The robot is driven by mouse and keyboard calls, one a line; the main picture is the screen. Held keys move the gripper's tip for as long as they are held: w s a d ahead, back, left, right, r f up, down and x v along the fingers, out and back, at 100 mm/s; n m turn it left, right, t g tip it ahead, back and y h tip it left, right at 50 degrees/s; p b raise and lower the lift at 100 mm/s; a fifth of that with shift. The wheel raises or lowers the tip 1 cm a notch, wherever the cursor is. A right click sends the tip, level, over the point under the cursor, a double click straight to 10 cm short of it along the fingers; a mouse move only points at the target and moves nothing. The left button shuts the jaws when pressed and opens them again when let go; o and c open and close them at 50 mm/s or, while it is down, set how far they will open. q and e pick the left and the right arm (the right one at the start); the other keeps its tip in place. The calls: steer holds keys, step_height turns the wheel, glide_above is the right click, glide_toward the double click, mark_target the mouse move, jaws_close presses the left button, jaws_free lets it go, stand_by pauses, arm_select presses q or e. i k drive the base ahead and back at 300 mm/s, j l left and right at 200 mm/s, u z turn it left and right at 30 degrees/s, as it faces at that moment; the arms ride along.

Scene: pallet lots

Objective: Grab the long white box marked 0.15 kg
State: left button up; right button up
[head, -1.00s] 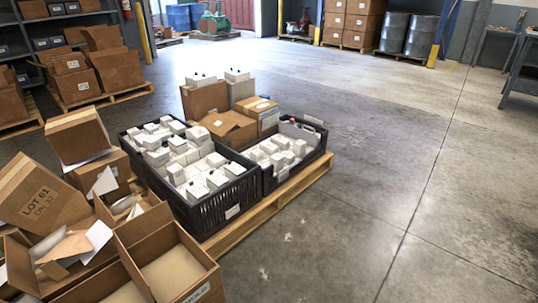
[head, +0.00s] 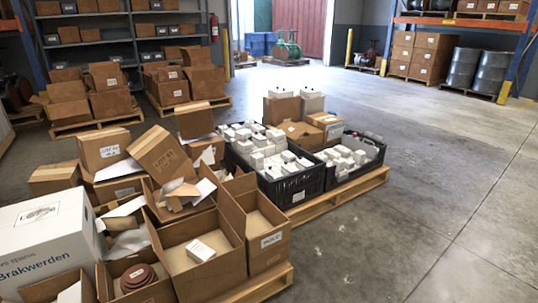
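Many small white boxes lie heaped in a black crate (head: 301,186) on a pallet. More white boxes lie in a second black crate (head: 372,163) to its right. A single white box (head: 201,250) lies in an open cardboard carton (head: 212,281) in the foreground. No 0.15 kg marking is readable on any box, so I cannot tell which is the long one. Neither of my grippers is in view.
A large white carton (head: 45,245) stands at the lower left. Open cardboard boxes crowd the near pallet (head: 262,286). Shelves (head: 120,40) and a stacked pallet (head: 90,123) stand behind. The concrete floor (head: 440,190) on the right is clear.

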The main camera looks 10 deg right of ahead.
mark_target(332, 154)
steer(key=i+l+u, duration=0.45)
steer(key=l, duration=0.2)
steer(key=i+l+u, duration=0.25)
steer(key=l, duration=0.15)
steer(key=i+l+u, duration=0.2)
steer(key=l, duration=0.2)
